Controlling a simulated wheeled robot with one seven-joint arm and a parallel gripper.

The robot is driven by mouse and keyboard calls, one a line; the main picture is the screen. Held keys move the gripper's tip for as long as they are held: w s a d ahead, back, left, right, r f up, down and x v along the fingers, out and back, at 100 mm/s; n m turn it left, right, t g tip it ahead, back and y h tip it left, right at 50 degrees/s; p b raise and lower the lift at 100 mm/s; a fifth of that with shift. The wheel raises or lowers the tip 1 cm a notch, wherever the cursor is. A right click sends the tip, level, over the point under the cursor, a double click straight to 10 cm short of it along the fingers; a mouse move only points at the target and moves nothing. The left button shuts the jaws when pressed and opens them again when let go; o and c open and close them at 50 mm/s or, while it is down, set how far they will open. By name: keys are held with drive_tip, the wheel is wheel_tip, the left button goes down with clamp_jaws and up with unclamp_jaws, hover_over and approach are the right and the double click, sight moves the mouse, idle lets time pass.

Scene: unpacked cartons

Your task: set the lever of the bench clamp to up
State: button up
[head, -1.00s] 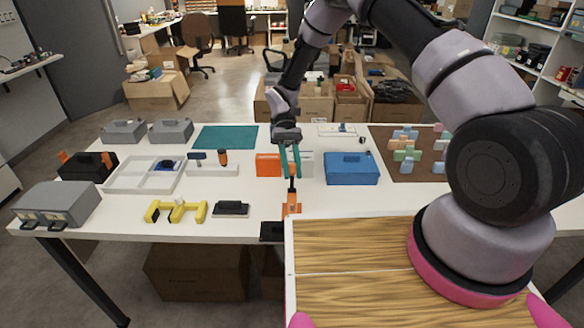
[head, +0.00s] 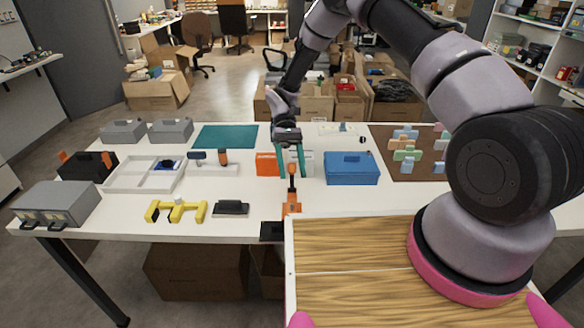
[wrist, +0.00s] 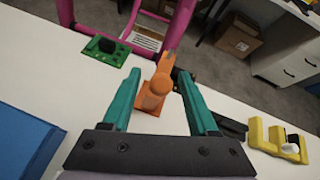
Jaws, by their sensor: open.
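The bench clamp (head: 291,208) has an orange base at the front edge of the white table. In the wrist view the orange clamp lever (wrist: 157,88) shows between the spread fingers (wrist: 160,100), with a gap on each side. The clamp's lower parts are partly hidden behind the lever there.
A blue toolbox (head: 352,168) stands right of my gripper and an orange box (head: 267,164) behind it to the left. A yellow part (head: 176,211) and a black-topped item (head: 231,208) lie left of the clamp. A wooden surface (head: 350,257) is at front right.

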drive_tip(key=v, duration=1)
drive_tip(key=shift+w+r, duration=0.2)
drive_tip(key=shift+w, duration=0.15)
